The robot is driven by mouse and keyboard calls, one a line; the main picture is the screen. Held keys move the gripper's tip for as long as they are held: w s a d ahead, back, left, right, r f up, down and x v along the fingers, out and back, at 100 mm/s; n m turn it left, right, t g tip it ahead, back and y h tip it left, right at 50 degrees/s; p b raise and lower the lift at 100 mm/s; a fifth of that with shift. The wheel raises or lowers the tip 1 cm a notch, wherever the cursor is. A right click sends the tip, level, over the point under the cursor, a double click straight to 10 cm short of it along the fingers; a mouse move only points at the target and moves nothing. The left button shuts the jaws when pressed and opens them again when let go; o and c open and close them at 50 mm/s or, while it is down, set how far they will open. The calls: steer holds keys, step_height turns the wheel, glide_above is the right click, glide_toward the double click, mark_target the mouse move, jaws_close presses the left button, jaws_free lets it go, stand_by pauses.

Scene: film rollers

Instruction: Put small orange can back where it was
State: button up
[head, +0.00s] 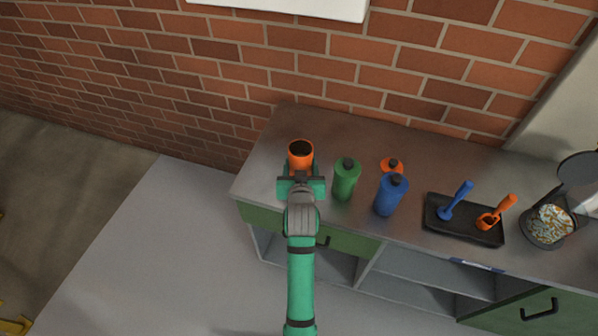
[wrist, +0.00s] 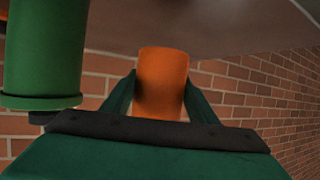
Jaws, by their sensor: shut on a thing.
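The small orange can (head: 300,163) is upright with a dark open top, over the left end of the metal counter (head: 275,150). My gripper (head: 301,178) is shut on it, reaching from the front. In the wrist view, the orange can (wrist: 161,82) sits between the two green fingers of my gripper (wrist: 160,98). I cannot tell whether its base touches the counter.
A green bottle (head: 345,182) stands close right of my gripper. A blue bottle (head: 389,198) and an orange-topped container (head: 392,165) follow. A black tray (head: 463,232) holds blue and orange tools. A dark-rimmed container (head: 547,226) is far right. A brick wall (head: 200,75) runs behind.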

steer(key=shift+w+a+f, duration=0.2)
steer(key=shift+w+f, duration=0.4)
steer(key=shift+f, duration=1.6)
steer(key=shift+f, duration=0.1)
steer(key=o, duration=1.4)
steer(key=shift+f, duration=0.1)
